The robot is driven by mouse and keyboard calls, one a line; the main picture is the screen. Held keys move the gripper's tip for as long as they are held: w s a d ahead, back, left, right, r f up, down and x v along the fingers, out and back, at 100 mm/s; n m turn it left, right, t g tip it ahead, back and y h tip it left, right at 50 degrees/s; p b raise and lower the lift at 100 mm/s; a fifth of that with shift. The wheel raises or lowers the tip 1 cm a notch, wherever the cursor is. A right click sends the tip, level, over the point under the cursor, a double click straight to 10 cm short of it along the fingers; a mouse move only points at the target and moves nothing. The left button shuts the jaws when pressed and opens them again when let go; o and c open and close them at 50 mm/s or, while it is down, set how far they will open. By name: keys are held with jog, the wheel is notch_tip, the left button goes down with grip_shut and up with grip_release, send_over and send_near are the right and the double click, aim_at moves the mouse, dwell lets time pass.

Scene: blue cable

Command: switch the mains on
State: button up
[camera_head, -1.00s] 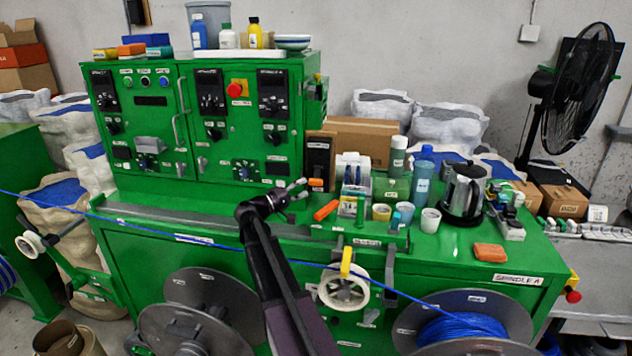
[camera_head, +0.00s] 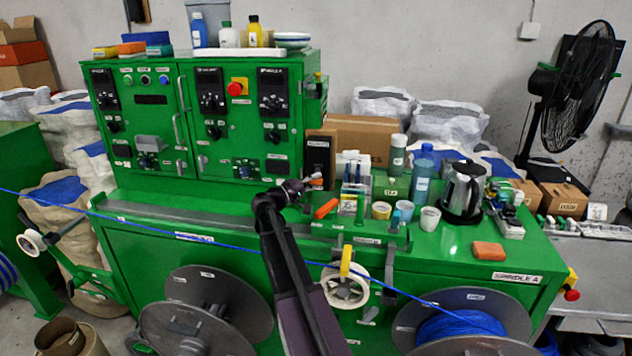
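A green control cabinet (camera_head: 150,125) stands on the green machine bench. It carries a red knob on a yellow plate (camera_head: 237,88) and several black switch panels. A tall black switch box (camera_head: 318,152) with a white label stands at the cabinet's right foot, with a small orange piece (camera_head: 316,183) at its lower end. I cannot read which one is marked as the mains. My gripper (camera_head: 308,184) is in front of the lower part of this black box, close to the orange piece. Its fingers are small and partly hidden, so contact and opening cannot be made out.
An orange-handled item (camera_head: 326,208) lies just right of my gripper. Cups (camera_head: 381,210), a blue bottle (camera_head: 421,180) and a kettle (camera_head: 462,192) crowd the bench further right. The blue cable (camera_head: 200,238) runs across the front, behind my arm. The bench's left top is clear.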

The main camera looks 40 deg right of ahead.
aim_at(315, 167)
grip_shut()
jog(key=shift+s+r+p, duration=0.1)
jog(key=shift+r+p, duration=0.2)
jog(key=shift+p, duration=0.3)
jog(key=n+p, duration=0.1)
jog(key=r+y+p, duration=0.1)
jog(key=p, duration=0.1)
jog(key=shift+a+r+n+y, duration=0.1)
jog(key=shift+a+n+y, duration=0.1)
jog(key=shift+n+y, duration=0.15)
jog(key=r+n+y+p, duration=0.1)
jog(key=n+y+p, duration=0.1)
jog(key=p, duration=0.4)
jog(key=shift+s+r, duration=0.1)
jog(key=shift+r, duration=0.3)
jog(key=n+y+p, duration=0.1)
jog(key=p, duration=0.1)
jog(key=r+n+y+p, duration=0.1)
jog(key=y+p, duration=0.1)
jog(key=p, duration=0.1)
jog(key=shift+r, duration=0.25)
jog(key=y+p, duration=0.1)
jog(key=n+g+p, duration=0.1)
jog(key=p, duration=0.1)
jog(key=shift+d+r+y, duration=0.15)
jog(key=shift+r+y, duration=0.2)
jog(key=shift+n, duration=0.25)
